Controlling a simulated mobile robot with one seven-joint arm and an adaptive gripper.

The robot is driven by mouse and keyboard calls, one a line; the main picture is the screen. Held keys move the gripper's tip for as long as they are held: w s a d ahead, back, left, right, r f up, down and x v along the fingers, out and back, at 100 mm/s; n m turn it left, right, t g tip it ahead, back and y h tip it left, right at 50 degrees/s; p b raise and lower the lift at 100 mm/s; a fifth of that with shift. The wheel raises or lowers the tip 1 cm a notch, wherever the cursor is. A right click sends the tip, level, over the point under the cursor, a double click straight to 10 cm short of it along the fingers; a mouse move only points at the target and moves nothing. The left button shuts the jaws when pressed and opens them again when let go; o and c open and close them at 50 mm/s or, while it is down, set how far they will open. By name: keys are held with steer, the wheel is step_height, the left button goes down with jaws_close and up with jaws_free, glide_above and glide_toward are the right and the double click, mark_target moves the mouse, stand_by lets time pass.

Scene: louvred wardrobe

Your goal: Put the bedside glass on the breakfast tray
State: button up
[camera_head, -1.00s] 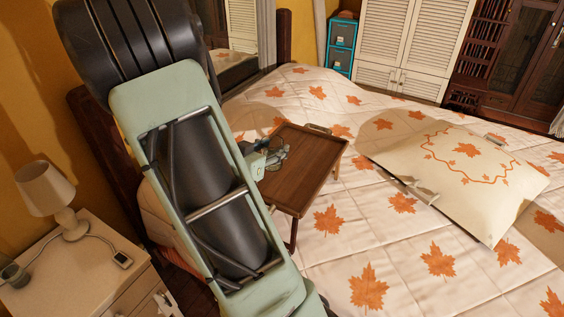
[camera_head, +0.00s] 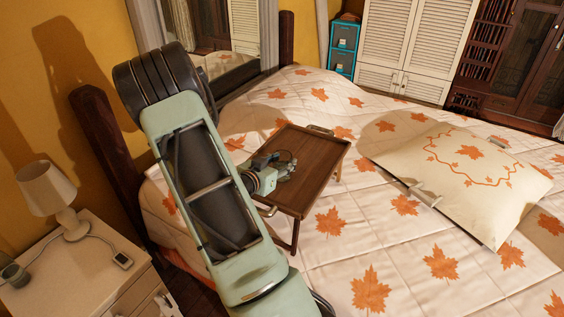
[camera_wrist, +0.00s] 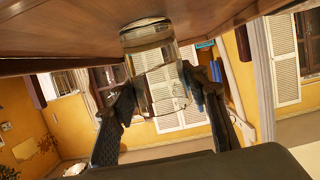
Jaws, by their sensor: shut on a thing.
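The clear glass (camera_wrist: 152,68) is between the two dark fingers of my gripper (camera_wrist: 160,98) in the wrist view, which sees the room upside down. The glass's base is at the wooden surface of the breakfast tray (camera_wrist: 65,25), touching it or very close. In the head view my gripper (camera_head: 284,165) is over the left-middle part of the brown tray (camera_head: 318,172), which stands on legs on the bed. The glass is too small and mixed with the fingers to make out clearly there.
A nightstand (camera_head: 65,290) at lower left holds a lamp (camera_head: 47,190), a small device (camera_head: 123,260) and a grey mug (camera_head: 14,275). The tray's right half is clear.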

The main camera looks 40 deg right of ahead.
steer(key=shift+f, duration=0.15)
steer(key=o, duration=1.4)
steer(key=shift+r, duration=0.3)
steer(key=v, duration=1.2)
steer(key=shift+s, duration=0.1)
